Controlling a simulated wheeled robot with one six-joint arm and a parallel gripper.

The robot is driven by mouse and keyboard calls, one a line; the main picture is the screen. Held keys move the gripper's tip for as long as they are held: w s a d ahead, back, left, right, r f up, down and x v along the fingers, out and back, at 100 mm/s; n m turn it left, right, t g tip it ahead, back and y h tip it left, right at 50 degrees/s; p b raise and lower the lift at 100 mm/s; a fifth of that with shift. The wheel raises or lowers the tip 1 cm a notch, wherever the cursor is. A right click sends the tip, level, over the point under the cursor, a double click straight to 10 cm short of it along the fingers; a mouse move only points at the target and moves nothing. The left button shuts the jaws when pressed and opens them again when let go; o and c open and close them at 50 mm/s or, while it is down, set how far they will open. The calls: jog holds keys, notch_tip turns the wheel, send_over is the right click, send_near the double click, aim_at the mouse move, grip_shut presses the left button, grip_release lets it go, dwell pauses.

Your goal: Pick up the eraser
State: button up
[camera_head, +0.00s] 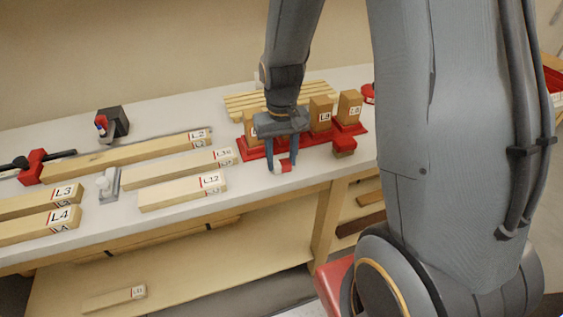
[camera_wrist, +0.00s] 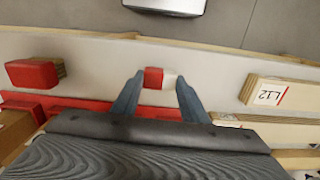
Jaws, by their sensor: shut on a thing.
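The eraser (camera_wrist: 153,78) is a small block, red on one part and white on the other. In the wrist view it sits between the two fingertips of my gripper (camera_wrist: 158,88). In the head view the eraser (camera_head: 283,166) shows between the fingers of my gripper (camera_head: 282,165), near the front edge of the bench. My gripper is shut on it, with one finger at each end. I cannot tell whether the eraser touches the bench top.
Red holders (camera_head: 253,149) with labelled wooden blocks stand behind my gripper. A small red-and-wood block (camera_head: 344,146) is to the right. The labelled plank L12 (camera_head: 183,192) lies to the left. The bench's front edge (camera_head: 300,186) is close.

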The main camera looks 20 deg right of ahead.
aim_at(281, 162)
notch_tip(281, 162, up, 10)
jog(key=b, duration=0.2)
dwell(0.3)
jog(key=o, duration=0.5)
jog(key=c, duration=0.4)
